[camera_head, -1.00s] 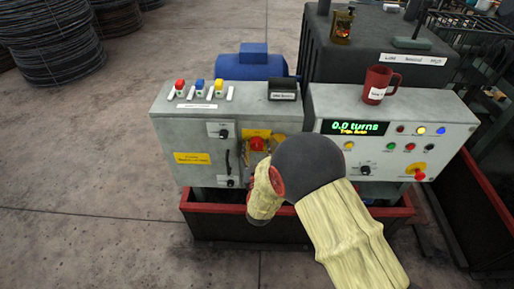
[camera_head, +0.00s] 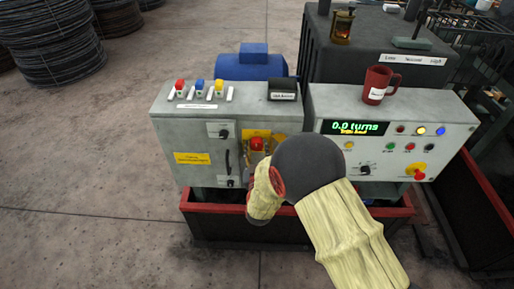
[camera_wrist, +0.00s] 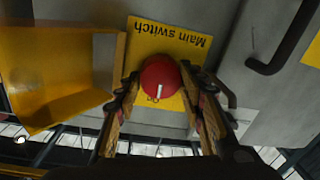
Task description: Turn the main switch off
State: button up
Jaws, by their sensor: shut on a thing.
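The main switch is a round red knob (camera_wrist: 160,77) with a pale pointer mark, on a yellow plate (camera_wrist: 172,42) lettered "Main switch". In the wrist view the plate's lettering appears upside down. My gripper (camera_wrist: 160,90) has one finger on each side of the knob and is shut on it. In the head view the red knob (camera_head: 257,144) shows on the front of the left grey cabinet (camera_head: 205,140), just above my wrist. My arm hides the fingers' lower parts there.
A black handle (camera_wrist: 285,40) is on the other side. The right panel (camera_head: 330,105) has a display reading "0.0 turns", lamps and a red mushroom button (camera_head: 419,174). A red mug (camera_head: 378,85) stands on top.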

jog(key=n, duration=0.4)
jog(key=shift+p, duration=0.3)
jog(key=n+p, duration=0.1)
jog(key=n, duration=0.3)
jog(key=shift+a+g, duration=0.15)
jog(key=shift+g, duration=0.15)
jog(key=n+h+p, duration=0.1)
jog(key=n, duration=0.3)
jog(key=shift+n+p, duration=0.3)
jog(key=shift+p, duration=0.1)
jog(key=shift+a+n+p, duration=0.1)
jog(key=shift+n+p, duration=0.65)
jog(key=shift+n, duration=1.05)
jog(key=shift+f, duration=0.1)
jog(key=o, duration=1.2)
jog(key=s, duration=1.2)
jog(key=shift+a+r, duration=0.2)
jog(key=shift+r, duration=0.15)
